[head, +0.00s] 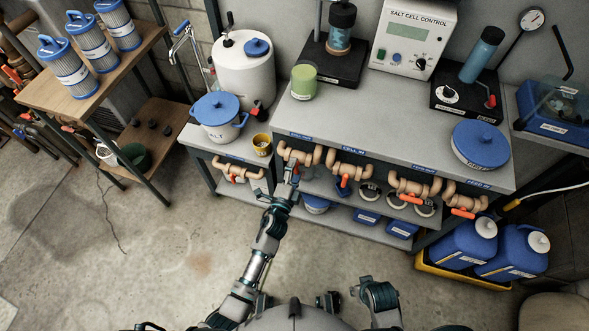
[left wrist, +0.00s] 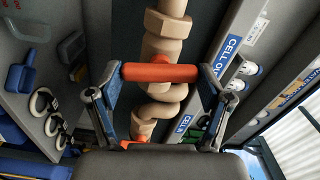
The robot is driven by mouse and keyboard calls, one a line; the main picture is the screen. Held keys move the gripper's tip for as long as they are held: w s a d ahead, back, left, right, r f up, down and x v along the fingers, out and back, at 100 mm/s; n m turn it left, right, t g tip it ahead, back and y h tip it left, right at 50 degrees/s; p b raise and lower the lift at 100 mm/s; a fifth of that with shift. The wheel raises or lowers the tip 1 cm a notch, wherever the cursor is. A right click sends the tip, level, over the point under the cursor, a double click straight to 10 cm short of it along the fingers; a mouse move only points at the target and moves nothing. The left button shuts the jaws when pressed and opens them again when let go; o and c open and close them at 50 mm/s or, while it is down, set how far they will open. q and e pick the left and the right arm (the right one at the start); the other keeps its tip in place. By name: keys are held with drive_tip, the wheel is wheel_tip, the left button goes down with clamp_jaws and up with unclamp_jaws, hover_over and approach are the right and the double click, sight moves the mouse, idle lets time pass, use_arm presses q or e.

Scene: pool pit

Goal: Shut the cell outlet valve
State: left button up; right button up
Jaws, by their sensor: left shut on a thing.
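The cell outlet valve sits on a beige pipe (left wrist: 165,35) under the front edge of the bench, beside a blue label (left wrist: 228,52) that reads "CELL O…". Its orange-red handle (left wrist: 160,72) lies crosswise to the pipe in the left wrist view. My left gripper (head: 292,172) reaches up to it from below, and in the left wrist view its two fingers are closed on the handle's ends. In the head view the gripper hides most of this handle. Part of my right arm shows at the bottom of the head view; its fingers cannot be made out.
More beige valves with orange handles, such as the cell inlet one (head: 344,181), line the bench front to the right. The bench (head: 400,110) carries a salt cell controller (head: 412,35). Blue jugs (head: 510,250) stand at lower right. The floor (head: 130,260) at left is clear.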

use_arm(q)
drive_tip(key=shift+s+d+f+m, duration=0.15)
drive_tip(key=shift+f+m, duration=0.25)
drive_tip(key=shift+m, duration=0.7)
drive_tip(key=o, duration=1)
drive_tip(key=shift+c, duration=0.2)
drive_tip(key=shift+o, duration=0.6)
drive_tip(key=shift+r, duration=0.15)
drive_tip(key=v, duration=1.2)
